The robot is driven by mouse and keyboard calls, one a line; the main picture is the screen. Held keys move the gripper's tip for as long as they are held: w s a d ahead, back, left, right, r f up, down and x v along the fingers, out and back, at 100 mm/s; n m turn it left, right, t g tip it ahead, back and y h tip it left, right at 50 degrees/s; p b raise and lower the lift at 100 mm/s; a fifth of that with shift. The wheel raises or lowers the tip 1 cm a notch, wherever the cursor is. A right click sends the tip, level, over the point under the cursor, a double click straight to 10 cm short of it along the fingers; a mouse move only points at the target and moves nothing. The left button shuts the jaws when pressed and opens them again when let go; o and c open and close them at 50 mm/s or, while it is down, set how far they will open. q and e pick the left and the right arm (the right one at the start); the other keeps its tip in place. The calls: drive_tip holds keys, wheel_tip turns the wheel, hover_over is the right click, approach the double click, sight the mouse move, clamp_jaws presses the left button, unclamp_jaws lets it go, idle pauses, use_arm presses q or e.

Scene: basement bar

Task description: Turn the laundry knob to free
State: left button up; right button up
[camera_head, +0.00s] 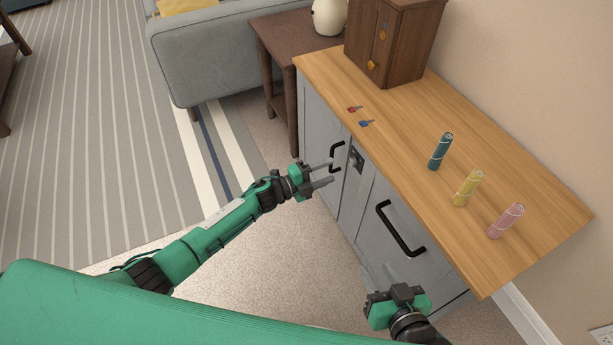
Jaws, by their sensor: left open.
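A small dark plate with a knob (356,158) is set in the cabinet's grey front, between two black door handles. It is too small to read its markings or setting. My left gripper (331,171) is open and empty, its two fingers pointing right toward the cabinet front, just left of the knob and in front of the left black handle (336,150). I cannot tell whether a finger touches that handle. My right gripper (391,272) is lower right, below the right black handle (400,232); its finger opening is not clear.
The wooden cabinet top (480,150) holds green (440,152), yellow (468,188) and pink (506,221) cylinders, a red key (354,109), a blue key (366,123) and a brown wooden box (392,45). A grey sofa (215,60) and side table (290,40) stand behind.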

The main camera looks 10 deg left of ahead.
use_arm(q)
drive_tip(key=v, duration=0.7)
drive_tip(key=shift+p, duration=0.3)
use_arm(e)
drive_tip(key=shift+s+d+f+g+h, duration=0.15)
drive_tip(key=shift+d+g+h, duration=0.25)
drive_tip(key=shift+d+g, duration=0.3)
